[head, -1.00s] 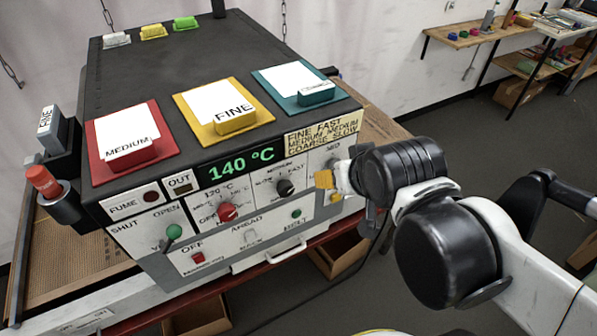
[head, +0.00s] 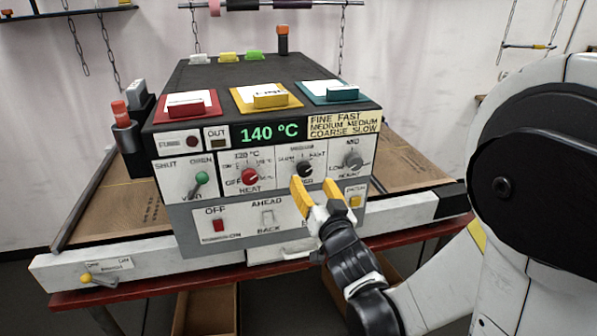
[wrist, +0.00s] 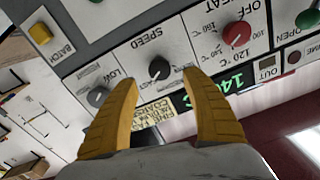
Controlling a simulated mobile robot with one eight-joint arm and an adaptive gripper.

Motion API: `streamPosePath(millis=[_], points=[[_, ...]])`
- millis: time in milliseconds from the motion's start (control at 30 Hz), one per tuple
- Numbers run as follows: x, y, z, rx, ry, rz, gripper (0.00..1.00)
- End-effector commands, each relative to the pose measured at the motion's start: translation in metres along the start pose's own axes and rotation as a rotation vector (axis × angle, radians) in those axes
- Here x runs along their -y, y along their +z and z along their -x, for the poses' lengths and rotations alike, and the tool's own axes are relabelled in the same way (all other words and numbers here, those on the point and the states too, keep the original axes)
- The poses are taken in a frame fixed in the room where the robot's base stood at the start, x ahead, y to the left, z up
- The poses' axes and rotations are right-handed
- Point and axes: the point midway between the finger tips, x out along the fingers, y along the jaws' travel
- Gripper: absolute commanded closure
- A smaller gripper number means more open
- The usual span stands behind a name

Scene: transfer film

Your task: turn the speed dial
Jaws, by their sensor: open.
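The speed dial (head: 304,168) is a dark round knob on the machine's front panel, between the red heat knob (head: 250,177) and a grey knob (head: 352,160). My gripper (head: 313,187) has yellow fingers, spread apart and empty, in front of the panel just below the dial. In the wrist view the panel is upside down. There the speed dial (wrist: 158,69) shows whole under its SPEED label, between and just beyond the open fingertips (wrist: 161,82). No contact with the dial is visible. Its exact pointer setting is too small to read surely.
Near the dial are a green-tipped lever (head: 201,178), a red switch (head: 218,225), a centre toggle (head: 267,216) and a yellow button (head: 355,201). The green display (head: 269,133) reads 140 °C. A yellow-tipped lever (head: 86,278) sits on the rail at lower left.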

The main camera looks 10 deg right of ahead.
Motion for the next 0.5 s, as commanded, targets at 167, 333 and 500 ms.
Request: streamPosePath(millis=[167, 333, 500], points=[[-0.001, 0.002, -0.037, 0.001, 0.001, 0.001, 0.44], [-0.001, 0.002, -0.062, 0.001, 0.001, 0.001, 0.44], [-0.001, 0.001, -0.073, 0.001, 0.001, 0.001, 0.44]])
